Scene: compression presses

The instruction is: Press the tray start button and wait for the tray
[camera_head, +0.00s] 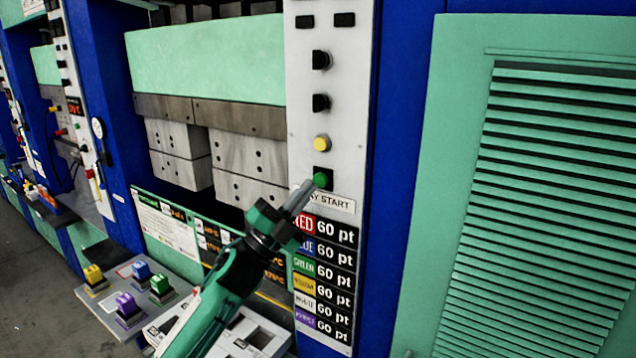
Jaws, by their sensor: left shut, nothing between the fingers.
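The tray start button (320,180) is a green knob on a dark square, low on the white control panel (302,92). The label below it (330,202) reads "...AY START", its left end covered by my gripper. My left gripper (303,194) is shut and empty. Its fingertips are at the lower left of the green button, touching it or very close; I cannot tell which. A grey tray (108,262) sticks out at lower left, partly hidden by my left arm. My right gripper is not in view.
A yellow button (321,143) and black knobs (321,103) sit above the green button. Below it is a column of coloured "60 pt" labels (323,278). A green louvred panel (452,180) stands at right. More presses line the left, with open floor (30,290) at lower left.

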